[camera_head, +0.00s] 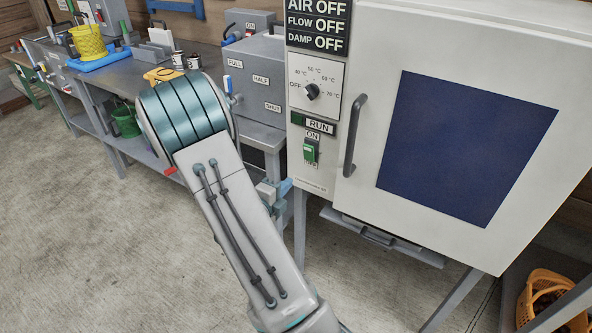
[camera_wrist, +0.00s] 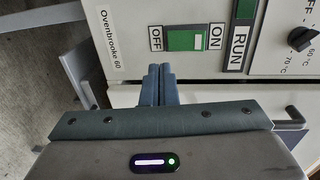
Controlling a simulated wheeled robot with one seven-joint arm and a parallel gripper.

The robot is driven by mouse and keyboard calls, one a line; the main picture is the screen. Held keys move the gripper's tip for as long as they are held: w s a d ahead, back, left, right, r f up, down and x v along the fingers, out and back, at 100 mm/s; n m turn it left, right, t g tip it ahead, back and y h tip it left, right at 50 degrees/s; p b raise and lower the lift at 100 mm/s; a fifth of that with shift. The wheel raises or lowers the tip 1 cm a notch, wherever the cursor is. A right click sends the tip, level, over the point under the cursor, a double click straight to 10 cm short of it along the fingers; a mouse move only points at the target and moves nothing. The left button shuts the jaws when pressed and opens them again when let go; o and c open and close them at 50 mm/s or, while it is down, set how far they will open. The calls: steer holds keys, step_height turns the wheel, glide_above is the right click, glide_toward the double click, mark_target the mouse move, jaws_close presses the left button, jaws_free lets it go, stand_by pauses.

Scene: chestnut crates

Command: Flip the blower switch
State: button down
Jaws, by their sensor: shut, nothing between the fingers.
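The blower switch is a green rocker (camera_head: 310,151) on the front of the white oven cabinet (camera_head: 340,20). An ON label sits above it and a RUN label above that. In the wrist view the green rocker (camera_wrist: 186,40) appears sideways, between the OFF label at left and the ON label at right. My gripper (camera_wrist: 160,72) is shut and empty, its fingertips just below the switch panel in that view; I cannot tell whether they touch the cabinet. In the head view my arm hides most of the gripper, with only a bluish part showing left of the cabinet.
The display (camera_head: 318,27) reads AIR OFF, FLOW OFF, DAMP OFF. A temperature dial (camera_head: 312,91) and a dark door handle (camera_head: 355,136) are close to the switch. A grey box (camera_head: 262,85) with FULL, HALF and SHUT labels stands at left. An orange basket (camera_head: 545,292) is at lower right.

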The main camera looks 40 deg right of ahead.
steer(key=shift+s+a+f, duration=0.15)
steer(key=shift+s+a, duration=0.1)
steer(key=shift+a, duration=0.45)
steer(key=shift+s+a+f, duration=0.15)
steer(key=shift+s+a, duration=0.15)
steer(key=shift+a, duration=0.45)
steer(key=shift+s+a+f, duration=0.15)
steer(key=shift+s+a, duration=0.1)
steer(key=shift+a, duration=0.45)
steer(key=s+a+r+m+g+y+p, duration=0.1)
steer(key=s+r+m+g+y+p, duration=0.4)
steer(key=m, duration=0.6)
steer(key=s+a+r+m+g+p, duration=0.2)
steer(key=s+r+m+g, duration=0.1)
steer(key=s+r+m, duration=0.65)
steer(key=a+r+m+t+y+p, duration=0.2)
steer(key=a+r+m+y, duration=0.3)
steer(key=a+m, duration=0.3)
steer(key=w+a+r+m+t+y+p, duration=0.1)
steer(key=a+r+m+t+y+p, duration=0.2)
steer(key=a+m, duration=0.5)
step_height(320, 180, up, 3)
steer(key=m+y+p, duration=0.1)
steer(key=m+y, duration=0.1)
steer(key=m, duration=0.1)
steer(key=shift+r+m+y, duration=0.15)
steer(key=shift+m+y, duration=0.2)
steer(key=shift+y, duration=0.05)
steer(key=shift+d, duration=0.1)
